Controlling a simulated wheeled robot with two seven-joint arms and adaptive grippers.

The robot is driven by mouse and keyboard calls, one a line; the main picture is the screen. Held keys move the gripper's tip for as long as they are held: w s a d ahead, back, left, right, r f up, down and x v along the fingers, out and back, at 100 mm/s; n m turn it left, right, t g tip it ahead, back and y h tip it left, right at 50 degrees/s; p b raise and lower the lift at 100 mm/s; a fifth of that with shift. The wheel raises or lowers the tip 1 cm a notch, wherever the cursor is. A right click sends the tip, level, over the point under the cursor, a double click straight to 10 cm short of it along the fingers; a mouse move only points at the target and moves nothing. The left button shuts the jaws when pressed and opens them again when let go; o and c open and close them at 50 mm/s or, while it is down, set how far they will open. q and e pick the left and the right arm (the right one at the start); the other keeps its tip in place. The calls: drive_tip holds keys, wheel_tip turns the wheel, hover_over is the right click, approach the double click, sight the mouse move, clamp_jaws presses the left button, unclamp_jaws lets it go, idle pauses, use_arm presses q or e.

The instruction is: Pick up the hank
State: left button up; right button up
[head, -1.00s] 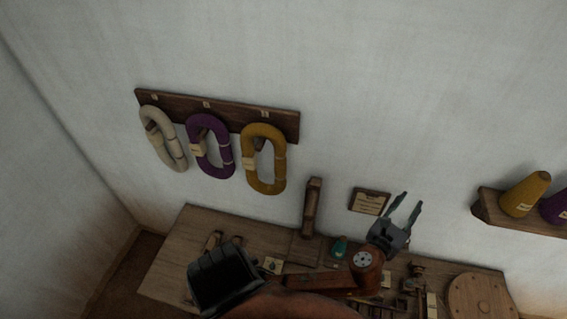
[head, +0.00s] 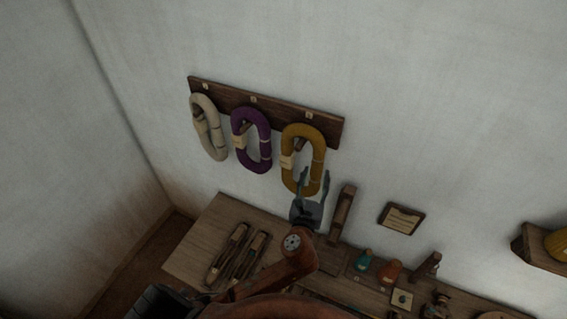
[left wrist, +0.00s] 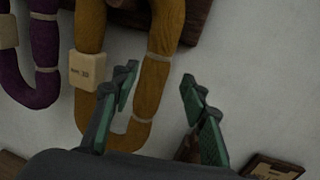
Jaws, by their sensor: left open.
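Three hanks hang from a dark wooden peg rail (head: 225,98) on the wall: a cream hank (head: 216,151), a purple hank (head: 265,140) and a mustard hank (head: 319,150). Each is a long loop. My left gripper (head: 314,180) is open, its fingers pointing up at the lower end of the mustard hank and overlapping it in the head view. In the left wrist view the mustard hank's right strand (left wrist: 152,90) shows between the open fingers (left wrist: 158,75), nearer the left one. I cannot tell whether they touch it. My right gripper is not in view.
Below the rail is a wooden bench (head: 207,242) with two long wooden tools (head: 240,255), a teal object (head: 364,259) and an orange one (head: 390,272). An upright wooden piece (head: 343,212) stands right of my gripper. A framed plaque (head: 401,218) hangs farther right.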

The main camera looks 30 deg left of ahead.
sight(317, 163)
use_arm(q)
drive_tip(key=shift+o, duration=0.9)
drive_tip(key=shift+w+a, duration=0.25)
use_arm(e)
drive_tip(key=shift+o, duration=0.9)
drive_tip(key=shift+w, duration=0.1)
use_arm(q)
drive_tip(key=shift+o, duration=0.7)
drive_tip(key=x, duration=0.2)
drive_tip(key=p+x, duration=0.1)
drive_tip(key=x, duration=0.1)
drive_tip(key=r+x, duration=0.1)
drive_tip(key=x, duration=0.1)
drive_tip(key=shift+p, duration=0.3)
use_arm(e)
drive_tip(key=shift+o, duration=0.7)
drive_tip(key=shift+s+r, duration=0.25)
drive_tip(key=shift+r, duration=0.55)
use_arm(q)
drive_tip(key=shift+w+a+f, duration=0.1)
drive_tip(key=shift+w+a, duration=0.05)
drive_tip(key=shift+w, duration=0.4)
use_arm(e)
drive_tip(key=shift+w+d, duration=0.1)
use_arm(q)
drive_tip(key=shift+s, duration=0.1)
drive_tip(key=shift+c, duration=0.6)
clamp_jaws()
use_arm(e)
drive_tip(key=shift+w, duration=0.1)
